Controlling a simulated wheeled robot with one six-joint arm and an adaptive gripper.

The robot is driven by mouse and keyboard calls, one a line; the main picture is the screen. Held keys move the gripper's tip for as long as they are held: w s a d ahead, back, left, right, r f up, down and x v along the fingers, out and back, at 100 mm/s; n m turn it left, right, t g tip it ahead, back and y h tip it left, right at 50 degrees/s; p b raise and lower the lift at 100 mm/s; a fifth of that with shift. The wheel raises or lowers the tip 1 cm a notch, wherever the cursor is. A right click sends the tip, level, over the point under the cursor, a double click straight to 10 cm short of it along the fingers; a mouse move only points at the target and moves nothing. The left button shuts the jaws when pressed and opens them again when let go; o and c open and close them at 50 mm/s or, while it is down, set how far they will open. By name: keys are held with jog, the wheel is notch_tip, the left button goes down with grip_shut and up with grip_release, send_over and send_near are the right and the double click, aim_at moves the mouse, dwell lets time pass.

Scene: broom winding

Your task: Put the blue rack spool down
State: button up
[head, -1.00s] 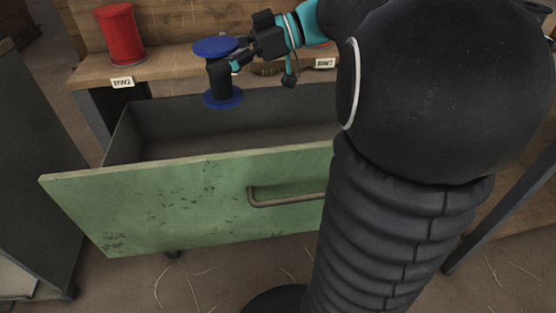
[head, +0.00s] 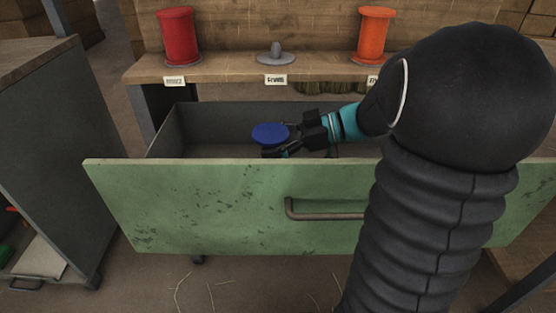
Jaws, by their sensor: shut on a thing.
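The blue spool (head: 270,133) is inside the open green-fronted drawer (head: 215,210), with its round blue top flange showing above the front panel. Its lower part is hidden behind that panel, so I cannot tell whether it touches the drawer floor. My gripper (head: 282,151) reaches in from the right and is shut on the spool just below the top flange. On the shelf behind, a grey holder with a short peg (head: 276,55) stands empty.
A red spool (head: 179,36) and an orange spool (head: 373,35) stand on the wooden shelf (head: 225,68) either side of the empty holder. A dark cabinet (head: 50,150) stands at left. The drawer's left part looks clear.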

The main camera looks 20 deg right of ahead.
jog(key=shift+f, duration=2.15)
jog(key=shift+f+b, duration=0.15)
jog(key=shift+b, duration=0.2)
jog(key=o, duration=1.2)
jog(key=shift+r, duration=0.2)
jog(key=shift+d+p, duration=0.2)
jog(key=shift+p, duration=0.1)
jog(key=v, duration=1.1)
jog(key=shift+d, duration=0.3)
jog(key=shift+s+r, duration=0.1)
